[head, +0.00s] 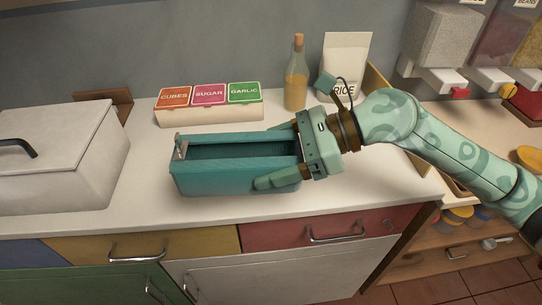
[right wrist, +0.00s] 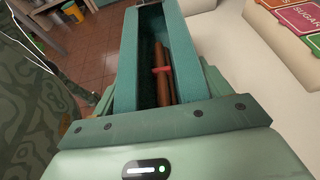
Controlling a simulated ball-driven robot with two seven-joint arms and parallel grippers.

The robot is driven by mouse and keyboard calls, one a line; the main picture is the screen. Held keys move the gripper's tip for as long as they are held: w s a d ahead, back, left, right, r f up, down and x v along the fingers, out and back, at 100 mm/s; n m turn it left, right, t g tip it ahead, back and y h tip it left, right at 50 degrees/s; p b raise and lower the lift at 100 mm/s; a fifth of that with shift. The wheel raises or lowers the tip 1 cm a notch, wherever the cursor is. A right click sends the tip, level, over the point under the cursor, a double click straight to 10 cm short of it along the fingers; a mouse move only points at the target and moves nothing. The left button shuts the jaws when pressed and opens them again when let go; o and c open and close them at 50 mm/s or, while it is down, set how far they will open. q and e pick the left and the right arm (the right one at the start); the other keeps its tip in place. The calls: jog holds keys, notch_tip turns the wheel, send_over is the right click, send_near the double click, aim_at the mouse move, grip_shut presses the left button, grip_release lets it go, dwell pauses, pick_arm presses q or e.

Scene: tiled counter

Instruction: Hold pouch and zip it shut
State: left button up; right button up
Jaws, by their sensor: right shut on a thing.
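The teal pouch (head: 215,180) lies on the counter in the middle of the head view, its long top open. A small metal zip pull (head: 181,149) is at its left end. My right gripper (head: 272,157) is shut on the pouch's right end, with one finger along each long side. In the right wrist view the pouch (right wrist: 126,75) stretches away from the gripper, and brown sticks (right wrist: 163,85) with a red band lie inside it. My left gripper is in neither view.
A white box (head: 60,150) with a dark handle stands at the left. Behind the pouch are a case of labelled spice boxes (head: 208,115), a bottle (head: 296,85) and a rice bag (head: 345,60).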

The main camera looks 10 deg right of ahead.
jog(key=shift+w+d+f+b, duration=0.15)
jog(key=shift+w+f+b, duration=1.55)
jog(key=shift+b, duration=0.1)
jog(key=shift+w+d+f+b, duration=0.15)
jog(key=shift+w+f+b, duration=1.45)
jog(key=shift+f+b, duration=0.15)
jog(key=shift+w+f, duration=0.1)
jog(key=shift+w, duration=0.05)
jog(key=shift+w+f+b, duration=0.4)
jog(key=shift+b, duration=0.3)
jog(key=shift+w+d+f, duration=0.1)
jog(key=shift+w+f, duration=0.1)
jog(key=shift+w, duration=0.05)
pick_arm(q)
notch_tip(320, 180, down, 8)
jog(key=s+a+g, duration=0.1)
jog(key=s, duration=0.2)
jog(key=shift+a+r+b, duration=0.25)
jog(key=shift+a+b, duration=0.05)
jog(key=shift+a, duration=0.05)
pick_arm(e)
jog(key=shift+w, duration=0.1)
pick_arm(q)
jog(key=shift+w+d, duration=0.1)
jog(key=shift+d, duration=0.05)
